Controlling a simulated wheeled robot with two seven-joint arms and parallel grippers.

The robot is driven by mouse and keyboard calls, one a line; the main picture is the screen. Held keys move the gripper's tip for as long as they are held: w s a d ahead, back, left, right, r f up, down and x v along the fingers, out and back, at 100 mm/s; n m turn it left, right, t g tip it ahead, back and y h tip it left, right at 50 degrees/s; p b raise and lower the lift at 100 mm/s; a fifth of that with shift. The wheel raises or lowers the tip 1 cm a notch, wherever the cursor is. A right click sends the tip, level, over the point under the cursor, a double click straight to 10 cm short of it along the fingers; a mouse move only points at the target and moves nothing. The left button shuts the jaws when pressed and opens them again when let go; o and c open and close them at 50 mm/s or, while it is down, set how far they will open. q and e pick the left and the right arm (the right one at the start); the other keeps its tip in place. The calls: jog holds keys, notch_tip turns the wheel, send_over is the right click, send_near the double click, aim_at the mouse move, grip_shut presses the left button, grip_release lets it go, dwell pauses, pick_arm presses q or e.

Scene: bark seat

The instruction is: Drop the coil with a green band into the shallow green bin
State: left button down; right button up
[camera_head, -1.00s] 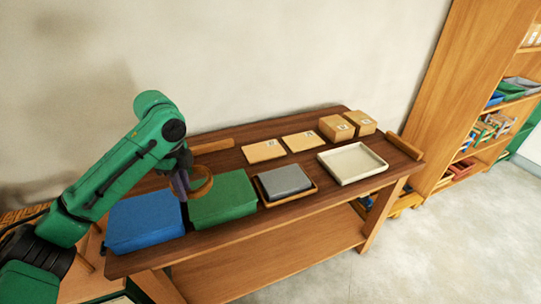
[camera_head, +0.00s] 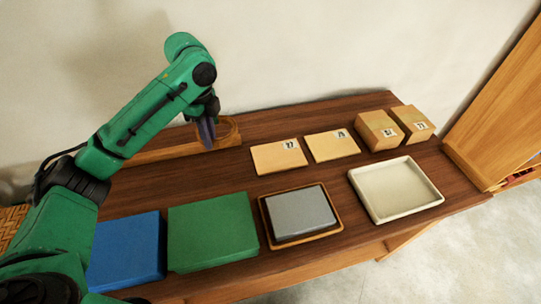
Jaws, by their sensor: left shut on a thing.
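My left gripper (camera_head: 207,133) is shut on a tan coil (camera_head: 231,133) and holds it near the back edge of the table. The coil shows as a thin ring to the right of the dark fingers, which hide part of it. I cannot make out a green band on it. The green bin (camera_head: 212,232) is on the front left of the table and looks like a low, flat green box. In the picture the coil is above and behind it, apart from it. My right gripper is not in view.
A blue box (camera_head: 127,250) is left of the green bin. A brown tray (camera_head: 334,224) with a grey block (camera_head: 302,210) is right of it. A cream tray (camera_head: 435,197) and several cardboard parcels (camera_head: 378,130) are farther right. A wooden strip (camera_head: 165,152) lies along the back.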

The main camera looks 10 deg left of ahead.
pick_arm(q)
jog(key=s, duration=0.2)
send_over(222, 191)
notch_tip(222, 191, down, 14)
notch_tip(222, 191, down, 5)
jog(key=shift+f+p, duration=0.1)
jog(key=shift+p, duration=0.3)
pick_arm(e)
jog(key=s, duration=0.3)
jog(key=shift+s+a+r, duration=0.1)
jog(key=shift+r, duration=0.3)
pick_arm(q)
jog(key=c, duration=0.8)
grip_release()
jog(key=shift+s, duration=0.1)
jog(key=shift+c, duration=0.2)
jog(key=shift+f, duration=0.1)
